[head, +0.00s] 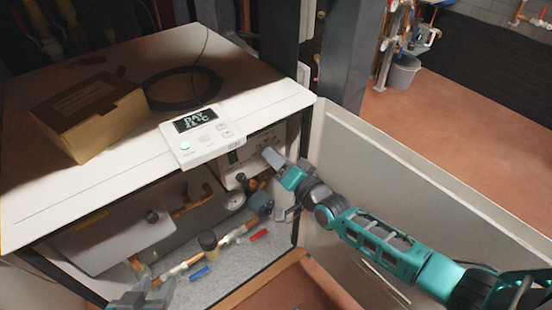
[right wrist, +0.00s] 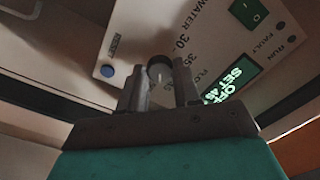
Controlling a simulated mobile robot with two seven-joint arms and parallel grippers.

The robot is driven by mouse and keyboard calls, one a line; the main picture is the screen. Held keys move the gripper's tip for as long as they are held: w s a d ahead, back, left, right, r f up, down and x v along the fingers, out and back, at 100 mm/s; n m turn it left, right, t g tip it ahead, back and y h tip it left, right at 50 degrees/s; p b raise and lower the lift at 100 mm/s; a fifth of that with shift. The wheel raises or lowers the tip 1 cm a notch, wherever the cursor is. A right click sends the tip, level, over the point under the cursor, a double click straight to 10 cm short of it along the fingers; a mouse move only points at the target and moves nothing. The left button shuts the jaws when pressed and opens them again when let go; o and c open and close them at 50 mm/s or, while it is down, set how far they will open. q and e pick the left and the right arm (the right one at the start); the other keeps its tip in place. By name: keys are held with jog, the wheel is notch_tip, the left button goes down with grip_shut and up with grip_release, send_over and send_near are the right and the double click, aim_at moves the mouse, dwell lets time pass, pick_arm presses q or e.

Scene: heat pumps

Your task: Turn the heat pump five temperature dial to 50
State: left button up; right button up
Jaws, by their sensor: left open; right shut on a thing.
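In the right wrist view, the small dark round dial (right wrist: 158,70) has a pale mark and sits between the fingers of my right gripper (right wrist: 160,92), which is shut on it. The control panel (right wrist: 225,25) around it has printed numbers, including 30 and 35, and a green-lit display (right wrist: 232,80) with "OFF" and "SET"; its number is hard to read. In the head view, my right gripper (head: 272,158) reaches the white panel (head: 240,165) inside the cabinet; the dial is hidden there. My left gripper (head: 142,296) is open and empty at the bottom edge, away from the panel.
The cabinet top (head: 60,190) carries a cardboard box (head: 90,110), a coiled black cable (head: 185,88) and a white thermostat (head: 202,135). The open door (head: 420,185) stands behind my right arm. Pipes and a gauge (head: 233,200) sit below the panel. A blue button (right wrist: 107,71) is left of the dial.

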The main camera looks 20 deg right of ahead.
pick_arm(q)
jog(key=shift+d+b, duration=0.2)
jog(key=shift+b, duration=0.15)
pick_arm(e)
jog(key=shift+m, duration=1.9)
pick_arm(q)
jog(key=shift+f, duration=0.1)
pick_arm(e)
jog(key=o, duration=1.1)
jog(key=shift+c, duration=0.2)
pick_arm(q)
jog(key=a+r+p, duration=0.1)
jog(key=p, duration=0.2)
jog(key=shift+s+r, duration=0.15)
pick_arm(e)
jog(key=v, duration=1.3)
jog(key=shift+a, duration=0.1)
